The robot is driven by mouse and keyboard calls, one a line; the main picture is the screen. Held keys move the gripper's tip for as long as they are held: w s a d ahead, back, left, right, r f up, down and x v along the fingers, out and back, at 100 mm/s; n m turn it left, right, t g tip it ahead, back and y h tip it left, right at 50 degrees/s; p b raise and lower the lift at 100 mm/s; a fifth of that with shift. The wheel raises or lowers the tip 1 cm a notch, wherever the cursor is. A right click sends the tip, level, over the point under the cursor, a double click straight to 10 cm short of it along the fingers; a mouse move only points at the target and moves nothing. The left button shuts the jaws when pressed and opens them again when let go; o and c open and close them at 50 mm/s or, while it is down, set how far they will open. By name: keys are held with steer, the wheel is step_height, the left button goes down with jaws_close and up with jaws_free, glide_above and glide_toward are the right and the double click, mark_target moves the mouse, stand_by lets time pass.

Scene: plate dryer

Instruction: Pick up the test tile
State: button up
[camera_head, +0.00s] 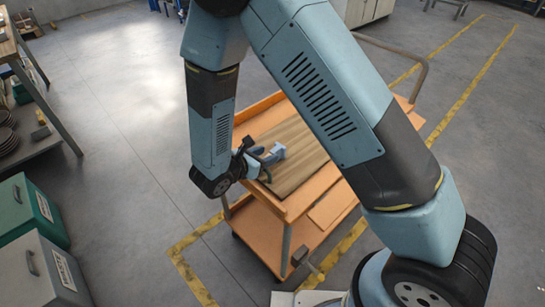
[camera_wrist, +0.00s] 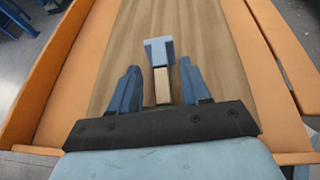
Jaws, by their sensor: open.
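A light blue-grey block (camera_wrist: 159,50), which I take to be the test tile, is over the wooden top of an orange cart, just beyond my fingertips in the wrist view. A small tan block (camera_wrist: 162,87) adjoins its near side, between my fingers; I cannot tell whether the two are one piece. My gripper (camera_wrist: 159,72) is open, one blue finger on each side of the tan block, with gaps on both sides. In the head view my gripper (camera_head: 264,162) is low over the cart's left part, and the blue-grey block (camera_head: 278,151) shows beside it.
The orange cart (camera_head: 322,212) has raised side rims and a lower shelf. A handle rail (camera_head: 423,75) rises at its far right. Green and grey cases (camera_head: 24,210) and a shelf with dark discs stand at the left. The floor between them is clear.

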steer(key=shift+x, duration=0.95)
steer(key=shift+r, duration=0.1)
jaws_close()
